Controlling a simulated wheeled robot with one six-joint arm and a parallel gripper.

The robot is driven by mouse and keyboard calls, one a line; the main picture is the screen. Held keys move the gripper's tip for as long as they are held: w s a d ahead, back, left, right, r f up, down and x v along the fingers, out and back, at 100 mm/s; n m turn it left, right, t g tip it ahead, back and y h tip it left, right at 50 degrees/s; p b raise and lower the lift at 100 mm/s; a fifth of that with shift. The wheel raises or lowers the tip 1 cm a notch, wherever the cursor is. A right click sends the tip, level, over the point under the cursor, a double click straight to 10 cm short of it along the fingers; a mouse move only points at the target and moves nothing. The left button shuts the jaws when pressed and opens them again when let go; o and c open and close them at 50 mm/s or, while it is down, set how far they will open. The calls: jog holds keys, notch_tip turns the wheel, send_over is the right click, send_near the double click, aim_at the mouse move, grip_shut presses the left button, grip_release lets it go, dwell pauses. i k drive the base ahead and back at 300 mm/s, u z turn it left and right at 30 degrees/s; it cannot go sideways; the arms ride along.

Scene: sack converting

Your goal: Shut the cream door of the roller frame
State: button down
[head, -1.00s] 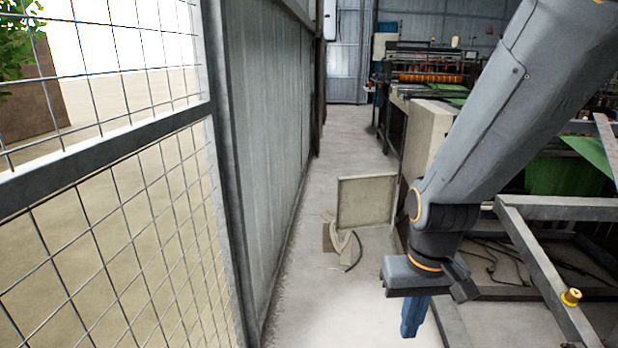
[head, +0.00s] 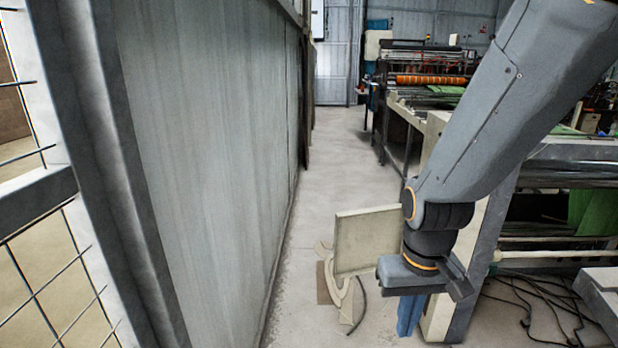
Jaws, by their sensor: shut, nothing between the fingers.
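The cream door (head: 366,240) stands swung out into the aisle from the roller frame (head: 440,290), left of my arm. It is open, and its right edge is hidden behind my gripper. My gripper (head: 408,328) hangs pointing down in front of the frame, just right of the door, with its blue fingers together and nothing held. I cannot tell whether it touches the door.
A corrugated metal wall (head: 205,160) and a mesh fence (head: 45,200) line the left. Scraps and a dark hose (head: 357,308) lie on the floor by the door. Cables (head: 525,290) lie at right. The aisle (head: 343,150) beyond is clear.

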aim_at(361, 236)
jog(key=i, duration=2.85)
jog(key=z, duration=0.7)
